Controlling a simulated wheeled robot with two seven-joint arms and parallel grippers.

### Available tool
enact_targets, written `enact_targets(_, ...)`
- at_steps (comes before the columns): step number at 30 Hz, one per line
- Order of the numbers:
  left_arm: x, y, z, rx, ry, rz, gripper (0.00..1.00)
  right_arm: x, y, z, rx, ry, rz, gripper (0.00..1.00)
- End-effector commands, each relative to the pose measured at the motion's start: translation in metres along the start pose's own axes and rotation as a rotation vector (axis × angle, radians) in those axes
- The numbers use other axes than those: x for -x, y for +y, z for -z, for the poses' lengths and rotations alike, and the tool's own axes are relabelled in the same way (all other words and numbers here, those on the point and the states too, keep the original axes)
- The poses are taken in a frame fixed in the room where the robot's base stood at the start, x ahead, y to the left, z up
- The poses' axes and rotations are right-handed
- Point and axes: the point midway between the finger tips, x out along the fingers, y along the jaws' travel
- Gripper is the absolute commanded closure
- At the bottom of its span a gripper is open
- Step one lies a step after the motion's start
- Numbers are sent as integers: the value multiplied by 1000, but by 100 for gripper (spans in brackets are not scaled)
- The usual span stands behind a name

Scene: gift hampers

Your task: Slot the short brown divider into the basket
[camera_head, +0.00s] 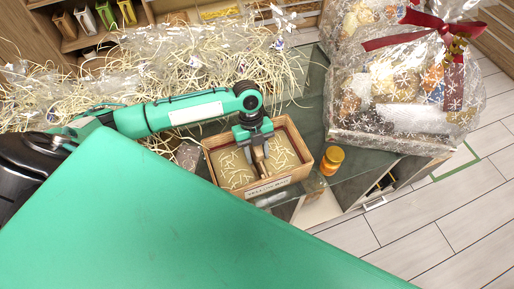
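The basket (228,187) is an open wooden box with a label on its front side and pale shredded straw inside. It stands on the dark counter in the middle of the camera_head view. My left gripper (258,160) points down into the basket from above. Its fingers are close together around a small brown upright piece, which looks like the short brown divider (262,169). The divider is inside the basket's outline near the middle, its lower end at the straw. Whether it touches the basket floor cannot be told. My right gripper is not in view.
A large wrapped hamper with a red ribbon (400,90) is at the back right. Loose straw and clear wrap (130,70) cover the left of the counter. Shelves (85,30) stand behind.

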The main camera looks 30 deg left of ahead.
Motion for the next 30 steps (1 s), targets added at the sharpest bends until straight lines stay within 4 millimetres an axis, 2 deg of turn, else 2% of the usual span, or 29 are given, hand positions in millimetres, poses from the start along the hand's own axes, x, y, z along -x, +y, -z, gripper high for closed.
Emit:
enact_targets(10, 1, 0, 0, 0, -1, 0, 53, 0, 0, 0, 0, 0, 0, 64)
enact_targets(14, 12, 0, -2, 1, -3, 1, 53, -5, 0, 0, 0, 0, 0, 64)
enact_targets(17, 29, 0, -2, -1, -5, 2, 53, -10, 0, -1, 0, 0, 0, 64)
enact_targets(27, 105, 0, -2, 0, -4, 3, 53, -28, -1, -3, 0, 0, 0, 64)
enact_targets(30, 121, -1, -1, 0, -2, 2, 53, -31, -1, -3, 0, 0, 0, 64)
